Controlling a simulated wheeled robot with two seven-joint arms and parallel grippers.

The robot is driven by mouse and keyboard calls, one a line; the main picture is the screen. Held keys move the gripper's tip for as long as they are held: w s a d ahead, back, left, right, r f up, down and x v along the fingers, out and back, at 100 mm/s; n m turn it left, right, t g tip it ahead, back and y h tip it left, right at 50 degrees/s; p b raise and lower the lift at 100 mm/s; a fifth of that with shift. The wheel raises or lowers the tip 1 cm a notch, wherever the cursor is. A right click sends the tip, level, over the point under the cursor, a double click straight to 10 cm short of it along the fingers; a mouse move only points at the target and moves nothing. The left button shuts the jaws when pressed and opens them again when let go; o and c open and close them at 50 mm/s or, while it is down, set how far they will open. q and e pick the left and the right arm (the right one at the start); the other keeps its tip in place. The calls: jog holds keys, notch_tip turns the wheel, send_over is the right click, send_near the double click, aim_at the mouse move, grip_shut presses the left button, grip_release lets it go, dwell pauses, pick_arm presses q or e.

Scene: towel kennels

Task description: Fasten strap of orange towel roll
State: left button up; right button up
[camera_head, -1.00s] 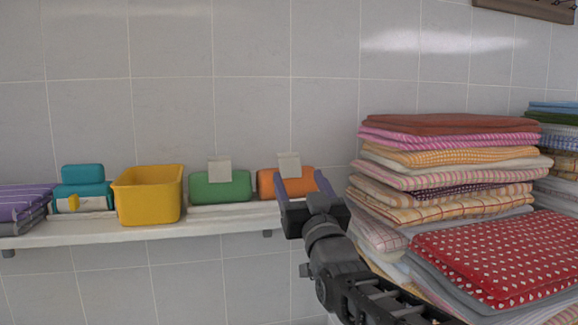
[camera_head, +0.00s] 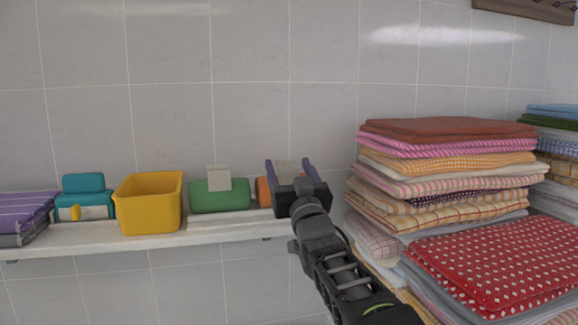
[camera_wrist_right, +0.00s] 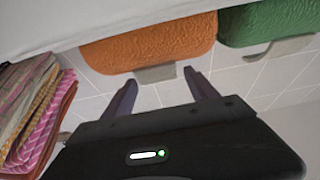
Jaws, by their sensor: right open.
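The orange towel roll (camera_head: 263,191) lies on the wall shelf, mostly hidden in the head view behind my right gripper (camera_head: 288,163). Its beige strap (camera_head: 284,168) stands up above the roll and shows between the two fingers. In the right wrist view, which looks upside down, the orange roll (camera_wrist_right: 150,44) shows with the strap's loose end (camera_wrist_right: 155,73) sticking out between the fingertips (camera_wrist_right: 158,78). My right gripper is open, with a finger on either side of the strap and a gap to it. My left gripper is out of view.
A green roll (camera_head: 222,198) with a raised strap sits left of the orange one. A yellow bin (camera_head: 149,204), teal rolls (camera_head: 84,184) and purple towels (camera_head: 23,212) stand farther left on the shelf (camera_head: 200,234). A tall towel stack (camera_head: 445,160) stands close on the right.

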jog(key=shift+c, duration=0.6)
jog(key=c, duration=1.3)
jog(key=shift+r+p, duration=0.15)
jog(key=shift+p, duration=0.25)
jog(key=g+p, duration=0.2)
jog(key=w+g+h+p, duration=0.1)
jog(key=g+p, duration=0.1)
jog(key=p, duration=0.1)
jog(key=shift+w+a+r+p, duration=0.1)
jog(key=shift+a+r+p, duration=0.05)
jog(key=shift+p, duration=0.15)
jog(key=shift+w+a+f+g+h, duration=0.15)
jog(key=shift+f+g+h, duration=0.25)
jog(key=shift+f+g, duration=0.25)
jog(key=o, duration=1.4)
